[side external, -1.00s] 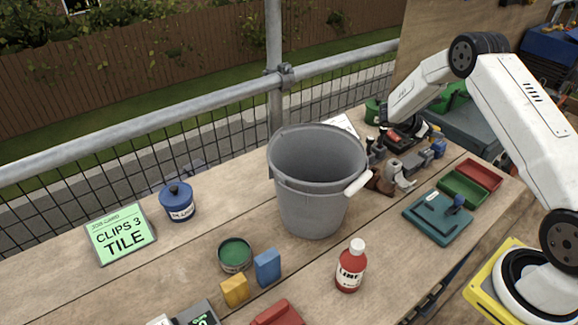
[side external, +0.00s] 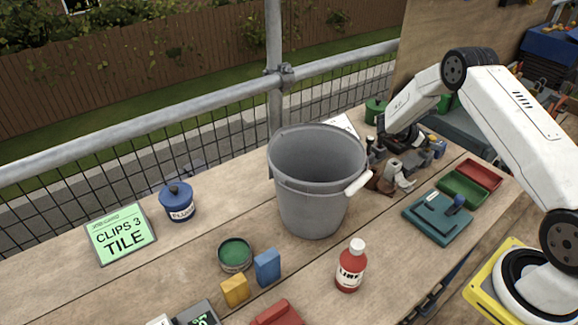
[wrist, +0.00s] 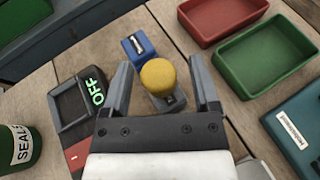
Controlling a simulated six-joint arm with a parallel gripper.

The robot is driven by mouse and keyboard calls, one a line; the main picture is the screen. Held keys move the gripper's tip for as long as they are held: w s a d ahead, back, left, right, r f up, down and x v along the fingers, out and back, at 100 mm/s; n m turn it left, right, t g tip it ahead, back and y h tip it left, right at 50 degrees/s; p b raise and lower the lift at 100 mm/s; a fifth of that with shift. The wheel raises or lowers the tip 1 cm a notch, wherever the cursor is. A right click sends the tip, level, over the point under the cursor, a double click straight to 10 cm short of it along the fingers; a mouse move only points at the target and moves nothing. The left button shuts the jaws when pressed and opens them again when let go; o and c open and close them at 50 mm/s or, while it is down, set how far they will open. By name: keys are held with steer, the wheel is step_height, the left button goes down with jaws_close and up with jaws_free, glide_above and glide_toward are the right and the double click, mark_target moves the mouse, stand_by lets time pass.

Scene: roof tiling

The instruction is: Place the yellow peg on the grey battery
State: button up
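In the wrist view the yellow peg (wrist: 157,75) is a short round cylinder, seen from above. It appears to stand on the grey battery (wrist: 168,101), a small grey block with a dark label that shows just below it. My gripper (wrist: 161,73) is open, with one finger on each side of the peg and a visible gap on both sides. The peg's lower end and much of the battery are hidden. In the side view my gripper (side external: 402,138) is low over the far right of the bench, and the peg cannot be made out there.
A blue battery (wrist: 138,46) stands close beside the peg. A black device reading OFF (wrist: 78,108) lies left of it, with a green sealant can (wrist: 15,148) beyond. Red (wrist: 222,16) and green (wrist: 265,55) trays lie right. A large grey bucket (side external: 312,205) stands mid-bench.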

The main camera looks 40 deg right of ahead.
steer(key=shift+r, duration=0.2)
steer(key=v, duration=1.2)
stand_by(0.7)
steer(key=s+a+r+m+t+y, duration=0.3)
steer(key=s+a+m+y, duration=0.3)
steer(key=s+a, duration=0.3)
steer(key=s+a+r+m+t+y, duration=0.3)
steer(key=s+a+m+t+y, duration=0.2)
steer(key=a, duration=1.1)
steer(key=shift+s+a+r+m+t+y, duration=0.25)
steer(key=shift+s+r+m+y, duration=0.35)
steer(key=shift+s, duration=1.25)
steer(key=shift+f, duration=0.2)
